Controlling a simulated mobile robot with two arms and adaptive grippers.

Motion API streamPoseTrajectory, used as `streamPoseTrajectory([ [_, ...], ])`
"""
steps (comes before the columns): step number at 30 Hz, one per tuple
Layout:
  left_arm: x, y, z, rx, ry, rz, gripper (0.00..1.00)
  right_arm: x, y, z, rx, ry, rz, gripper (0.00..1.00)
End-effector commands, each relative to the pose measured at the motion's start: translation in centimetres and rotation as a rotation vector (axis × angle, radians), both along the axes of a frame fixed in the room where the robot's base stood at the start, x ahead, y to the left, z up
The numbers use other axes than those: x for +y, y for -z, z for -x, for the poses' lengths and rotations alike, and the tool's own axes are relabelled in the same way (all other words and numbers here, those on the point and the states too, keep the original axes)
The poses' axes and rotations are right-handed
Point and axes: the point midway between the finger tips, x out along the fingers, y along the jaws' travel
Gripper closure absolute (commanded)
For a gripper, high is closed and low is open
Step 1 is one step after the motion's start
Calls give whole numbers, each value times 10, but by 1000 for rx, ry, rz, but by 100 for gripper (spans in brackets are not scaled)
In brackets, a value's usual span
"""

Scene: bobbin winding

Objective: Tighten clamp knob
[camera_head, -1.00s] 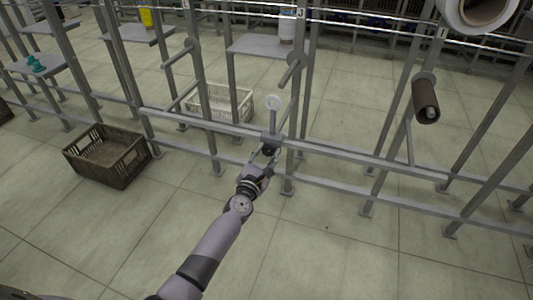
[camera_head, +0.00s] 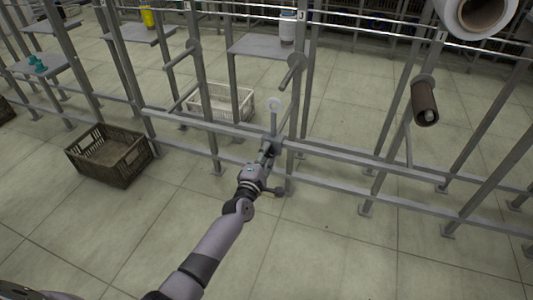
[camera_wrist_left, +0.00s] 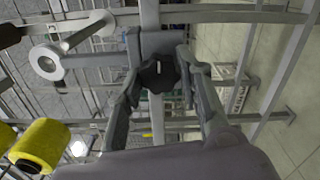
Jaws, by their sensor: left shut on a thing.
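The clamp knob (camera_wrist_left: 159,73) is a dark lobed knob in the left wrist view, on the front of a grey clamp block (camera_wrist_left: 160,43) fixed to the rail. My left gripper (camera_head: 266,154) reaches the clamp from below. In the left wrist view its two fingers (camera_wrist_left: 160,85) stand on either side of the knob, shut on it. The exact contact is partly hidden. My right gripper is not in view.
Grey horizontal rails (camera_head: 350,165) and upright posts run across the scene. A brown crate (camera_head: 108,158) and a white crate (camera_head: 219,103) stand on the floor. A brown bobbin (camera_head: 425,103) hangs on the right. A yellow spool (camera_wrist_left: 40,145) shows in the wrist view. The front floor is clear.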

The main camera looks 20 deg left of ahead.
Motion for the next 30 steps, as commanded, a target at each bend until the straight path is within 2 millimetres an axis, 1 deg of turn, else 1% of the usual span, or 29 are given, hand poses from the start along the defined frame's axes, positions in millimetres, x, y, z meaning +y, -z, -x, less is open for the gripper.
streamPoseTrajectory([
  [14,-1,-2,0,-14,1,-452,94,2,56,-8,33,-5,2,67],
  [23,-1,-3,0,-22,1,-737,94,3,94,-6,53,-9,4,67],
  [30,-2,-3,0,-30,2,-964,94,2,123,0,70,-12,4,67],
])
